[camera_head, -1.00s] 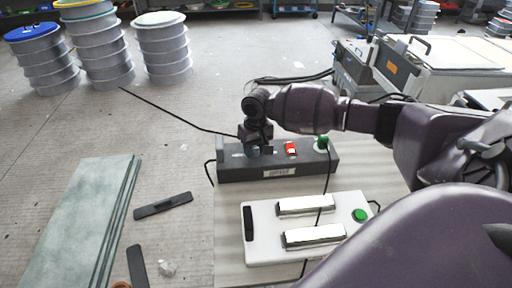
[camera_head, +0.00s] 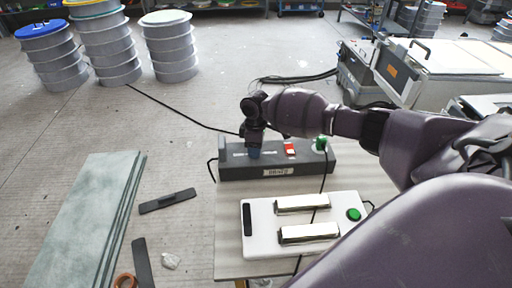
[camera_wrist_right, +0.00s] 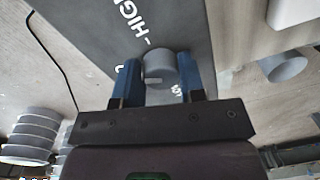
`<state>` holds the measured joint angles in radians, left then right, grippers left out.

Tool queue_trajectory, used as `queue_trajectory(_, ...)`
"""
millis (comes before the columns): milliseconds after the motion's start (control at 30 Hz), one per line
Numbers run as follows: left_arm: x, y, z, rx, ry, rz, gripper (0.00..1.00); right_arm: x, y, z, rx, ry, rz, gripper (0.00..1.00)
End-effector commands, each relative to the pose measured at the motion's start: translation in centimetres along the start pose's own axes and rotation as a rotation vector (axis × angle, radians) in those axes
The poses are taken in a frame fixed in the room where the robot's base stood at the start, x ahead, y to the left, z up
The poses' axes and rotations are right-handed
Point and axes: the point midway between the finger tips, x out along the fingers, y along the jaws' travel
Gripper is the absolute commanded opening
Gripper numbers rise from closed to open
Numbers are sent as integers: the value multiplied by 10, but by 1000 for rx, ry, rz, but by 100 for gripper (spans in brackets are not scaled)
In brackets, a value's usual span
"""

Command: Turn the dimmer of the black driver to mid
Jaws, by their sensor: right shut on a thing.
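The black driver (camera_head: 232,172) is a long dark box on the bench, with a label on its front. A red switch (camera_head: 290,149) and a green button (camera_head: 321,144) sit on its right part. My right gripper (camera_head: 254,151) is over the left part of its top, hiding the dimmer in the head view. In the right wrist view, the dimmer (camera_wrist_right: 160,66) is a round grey knob with a light mark at its edge. The blue fingertips of my right gripper (camera_wrist_right: 160,80) are shut on it from both sides. Lettering reading "HIGH" is printed beside it. My left gripper is out of view.
A white unit (camera_head: 262,245) with two metal bars and a green button (camera_head: 354,214) lies in front of the driver. Dark cables run across the bench and floor. Grey-green boards (camera_head: 88,215) lean at the left, beside dark strips (camera_head: 167,201).

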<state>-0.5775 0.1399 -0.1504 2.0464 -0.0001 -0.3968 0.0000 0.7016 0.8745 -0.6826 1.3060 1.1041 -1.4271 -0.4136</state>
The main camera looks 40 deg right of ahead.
Motion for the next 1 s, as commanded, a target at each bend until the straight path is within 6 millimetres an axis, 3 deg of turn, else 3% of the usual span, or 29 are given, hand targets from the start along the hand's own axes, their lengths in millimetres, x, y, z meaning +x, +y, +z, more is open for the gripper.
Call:
queue_trajectory(500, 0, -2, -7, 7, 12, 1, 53, -1, 0, -2, -354, -18, 0, 13)
queue_trajectory(1000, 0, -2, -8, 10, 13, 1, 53, -1, 0, -2, -427, -23, -1, 13)
